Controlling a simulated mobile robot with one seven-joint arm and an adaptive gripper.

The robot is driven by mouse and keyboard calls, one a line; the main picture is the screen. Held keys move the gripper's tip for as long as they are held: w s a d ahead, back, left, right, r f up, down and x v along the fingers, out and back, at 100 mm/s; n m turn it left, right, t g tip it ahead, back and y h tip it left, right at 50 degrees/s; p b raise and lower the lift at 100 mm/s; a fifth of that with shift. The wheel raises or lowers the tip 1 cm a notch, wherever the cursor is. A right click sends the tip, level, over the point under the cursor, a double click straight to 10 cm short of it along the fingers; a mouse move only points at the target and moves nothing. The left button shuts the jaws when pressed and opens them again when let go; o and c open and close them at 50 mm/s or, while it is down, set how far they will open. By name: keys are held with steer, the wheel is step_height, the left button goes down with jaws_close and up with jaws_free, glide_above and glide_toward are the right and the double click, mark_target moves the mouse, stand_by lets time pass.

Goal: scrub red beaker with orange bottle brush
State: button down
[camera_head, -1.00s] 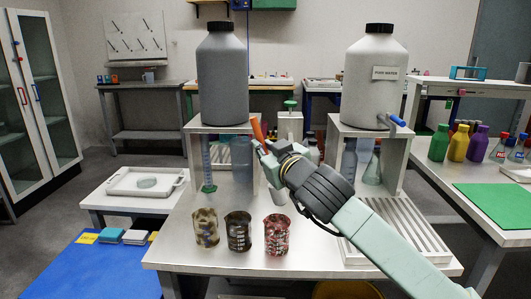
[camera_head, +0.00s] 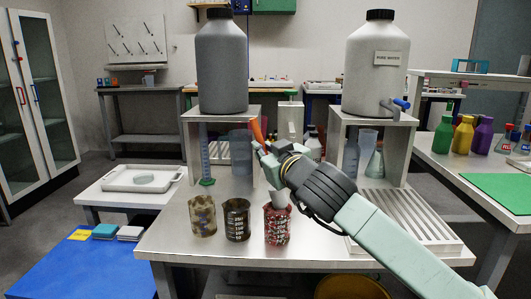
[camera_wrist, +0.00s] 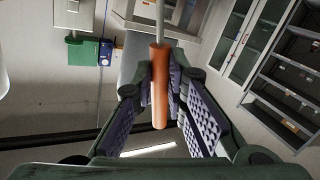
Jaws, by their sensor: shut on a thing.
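The red-marked beaker (camera_head: 277,228) stands on the steel table, at the right end of a row of three dirty beakers. My gripper (camera_head: 265,158) is above and behind it, shut on the orange handle of the bottle brush (camera_head: 257,131). The handle points up and tilts left. The grey brush head (camera_head: 279,199) shows below my gripper at the beaker's mouth; its tip seems to be at or just inside the rim, but I cannot tell how deep. In the wrist view the orange handle (camera_wrist: 160,85) lies between the finger pads, with a metal rod beyond it.
The brown-marked beaker (camera_head: 236,220) and the yellowish beaker (camera_head: 203,216) stand close on the left. Behind are two stands bearing a grey tank (camera_head: 221,65) and a white tank (camera_head: 374,65). A ribbed drain tray (camera_head: 415,218) is at the right. Front table edge is clear.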

step_height(320, 180, down, 7)
steer(key=b, duration=0.8)
steer(key=shift+f, duration=0.2)
steer(key=shift+f+b, duration=0.85)
steer(key=shift+b, duration=0.25)
stand_by(0.9)
steer(key=shift+a+f, duration=0.1)
